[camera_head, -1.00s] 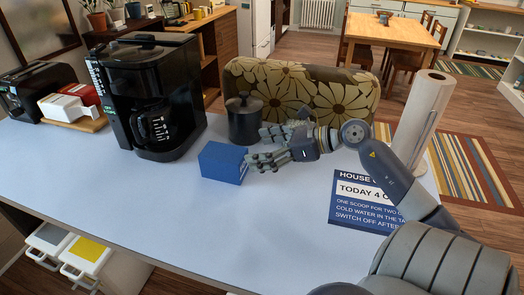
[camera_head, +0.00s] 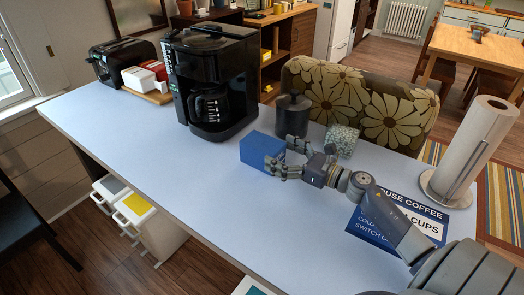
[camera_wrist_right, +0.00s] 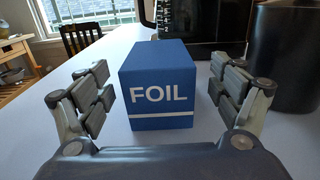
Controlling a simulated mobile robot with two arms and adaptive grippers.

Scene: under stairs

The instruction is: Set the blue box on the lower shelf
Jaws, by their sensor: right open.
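The blue box (camera_head: 257,149), marked FOIL, sits on the pale blue counter (camera_head: 130,140) in front of a black canister. In the right wrist view the box (camera_wrist_right: 158,88) stands upright between the fingers, with a gap on each side. My right gripper (camera_head: 281,156) is open at the right end of the box, its fingers pointing left toward it. The right gripper (camera_wrist_right: 163,100) also shows open and empty in the wrist view. My left gripper is out of view. I cannot make out the lower shelf clearly.
A black coffee maker (camera_head: 210,80) stands left of the black canister (camera_head: 293,116). A speckled container (camera_head: 342,141) and paper towel roll (camera_head: 470,150) are to the right. A printed sign (camera_head: 400,222) lies beneath my arm. Lidded bins (camera_head: 133,205) sit below the counter edge.

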